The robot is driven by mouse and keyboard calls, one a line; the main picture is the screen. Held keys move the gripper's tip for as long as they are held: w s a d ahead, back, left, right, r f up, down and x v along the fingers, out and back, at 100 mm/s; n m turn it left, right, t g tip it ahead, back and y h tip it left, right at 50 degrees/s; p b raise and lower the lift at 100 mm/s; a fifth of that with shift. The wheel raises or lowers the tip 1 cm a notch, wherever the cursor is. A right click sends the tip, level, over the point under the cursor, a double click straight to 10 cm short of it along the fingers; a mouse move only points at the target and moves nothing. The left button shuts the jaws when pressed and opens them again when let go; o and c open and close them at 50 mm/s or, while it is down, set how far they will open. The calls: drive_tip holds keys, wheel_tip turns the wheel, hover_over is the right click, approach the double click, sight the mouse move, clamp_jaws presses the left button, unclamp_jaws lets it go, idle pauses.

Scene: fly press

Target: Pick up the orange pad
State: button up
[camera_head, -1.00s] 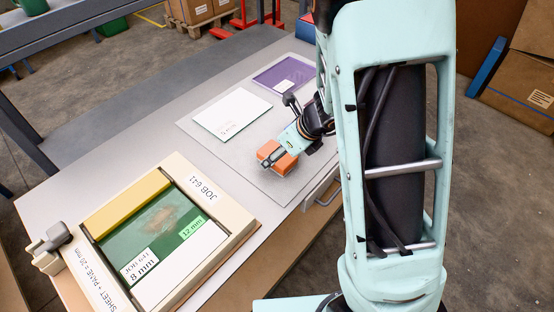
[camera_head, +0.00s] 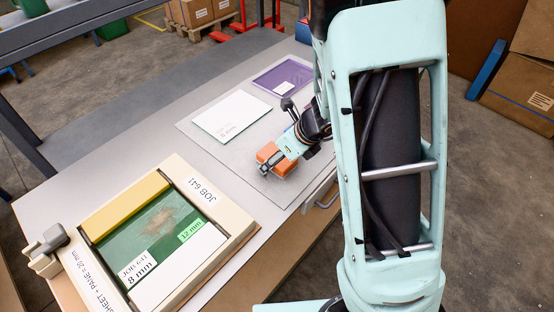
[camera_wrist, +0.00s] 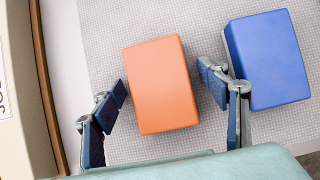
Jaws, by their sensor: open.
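The orange pad (camera_wrist: 161,86) is a rectangular block lying on a grey textured mat. In the wrist view it sits between the two fingers of my gripper (camera_wrist: 164,88), which are spread wide with a gap on each side. The left finger is near the pad's left side; the right finger stands in the space between the orange pad and a blue pad (camera_wrist: 268,60). In the head view the orange pad (camera_head: 277,160) is partly covered by my gripper (camera_head: 276,158), which is over it. The blue pad is mostly hidden there by my arm.
A framed fixture (camera_head: 245,228) labelled JOB 641, with a clamp and a yellow bar, stands at front left. A drawer-like handle is on the table's right edge.

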drive_tip(key=shift+s, duration=0.1)
drive_tip(key=c, duration=1.3)
